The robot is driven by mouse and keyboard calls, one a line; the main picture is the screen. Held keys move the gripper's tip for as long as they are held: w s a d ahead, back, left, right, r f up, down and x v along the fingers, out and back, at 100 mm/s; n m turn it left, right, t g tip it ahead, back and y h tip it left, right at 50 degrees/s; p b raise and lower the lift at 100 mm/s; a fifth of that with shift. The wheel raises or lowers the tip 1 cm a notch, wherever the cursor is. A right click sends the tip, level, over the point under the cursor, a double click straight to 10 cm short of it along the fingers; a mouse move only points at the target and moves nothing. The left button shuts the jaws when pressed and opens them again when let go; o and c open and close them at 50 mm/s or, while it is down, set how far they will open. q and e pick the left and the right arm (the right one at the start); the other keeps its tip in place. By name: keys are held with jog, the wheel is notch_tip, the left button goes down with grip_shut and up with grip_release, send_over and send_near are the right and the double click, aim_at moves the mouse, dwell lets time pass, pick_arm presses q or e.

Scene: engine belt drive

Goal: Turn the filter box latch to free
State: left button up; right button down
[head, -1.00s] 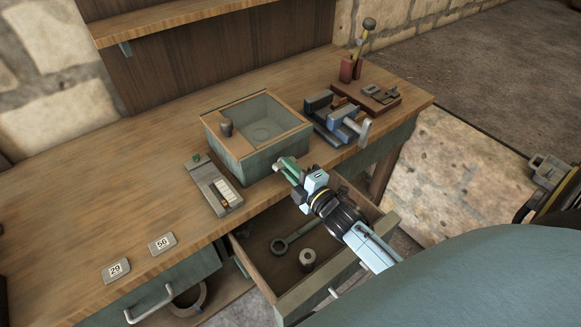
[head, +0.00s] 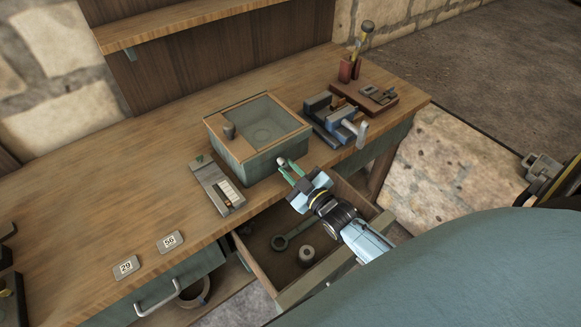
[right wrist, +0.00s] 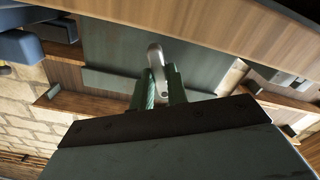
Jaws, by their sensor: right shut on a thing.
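The filter box (head: 252,166) is a grey-green box with a wooden rim and a clear top, standing on the bench. My right gripper (head: 288,168) is at the lower front right of the box, over the bench's front edge. Its green fingers are shut on a small pale metal piece, seemingly the latch (head: 281,161). In the right wrist view the latch (right wrist: 155,58) is a rounded grey lever between the fingertips (right wrist: 160,85). My left gripper is not in view.
An open drawer (head: 262,262) below my right arm holds a wrench (head: 292,236) and a ring-shaped part (head: 306,256). A blue vise (head: 335,122) stands right of the box. A grey switch plate (head: 217,186) lies left of it. The bench's left side is mostly clear.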

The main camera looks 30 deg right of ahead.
jog(key=m+p, duration=0.1)
jog(key=m, duration=0.4)
jog(key=shift+m, duration=0.4)
dwell(0.3)
jog(key=c, duration=1.4)
grip_release()
jog(key=s, duration=0.9)
jog(key=s+d, duration=0.1)
jog(key=s, duration=0.3)
jog(key=shift+s, duration=0.2)
